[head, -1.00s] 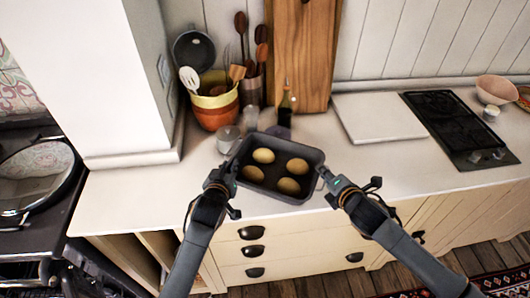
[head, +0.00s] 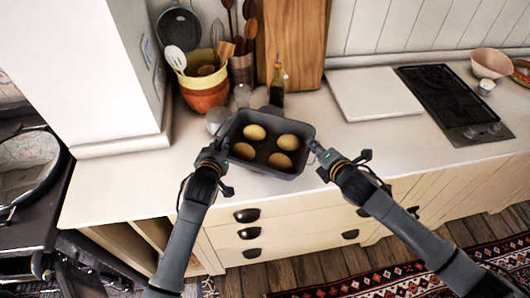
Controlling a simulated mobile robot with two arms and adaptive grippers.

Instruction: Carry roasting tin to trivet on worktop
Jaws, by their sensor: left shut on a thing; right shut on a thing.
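The dark grey roasting tin (head: 265,171) holds several round golden items, one of them a roll or potato (head: 254,132). It is roughly level over the front part of the cream worktop (head: 135,178). My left gripper (head: 219,151) is shut on the tin's left end, and my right gripper (head: 317,149) is shut on its right end. The gap between tin and worktop is hard to judge. I cannot clearly make out a trivet; the tin hides the surface under it.
Behind the tin stand glass jars (head: 218,121), a dark bottle (head: 277,86) and a utensil pot (head: 205,98). A white slab (head: 373,94) and a black hob (head: 453,103) lie to the right. A wall pillar (head: 105,75) stands left. Worktop right of the tin is clear.

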